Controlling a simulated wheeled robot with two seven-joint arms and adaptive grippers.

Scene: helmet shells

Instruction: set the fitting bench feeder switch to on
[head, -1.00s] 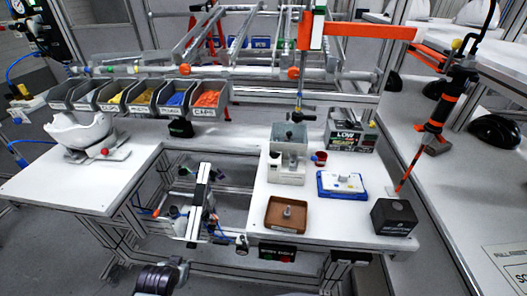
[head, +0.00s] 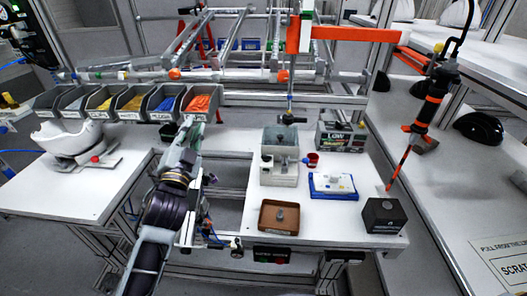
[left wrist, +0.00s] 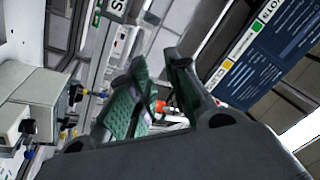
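The feeder (head: 280,168) is a pale housing with a grey hopper on top, standing on the right-hand white bench. A small dark spot shows on its front, but I cannot make out a switch or its position. My left gripper (head: 188,130) is raised left of the feeder, apart from it, just in front of the parts bins. In the left wrist view its green-padded fingers (left wrist: 155,88) stand apart with nothing between them. My right gripper is out of view.
The bench holds a red cup (head: 312,160), a LOW/READY box (head: 340,138), a blue-edged tray (head: 333,194), a brown tray (head: 263,226) and a black cube (head: 384,216). Parts bins (head: 160,108) stand behind my left arm.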

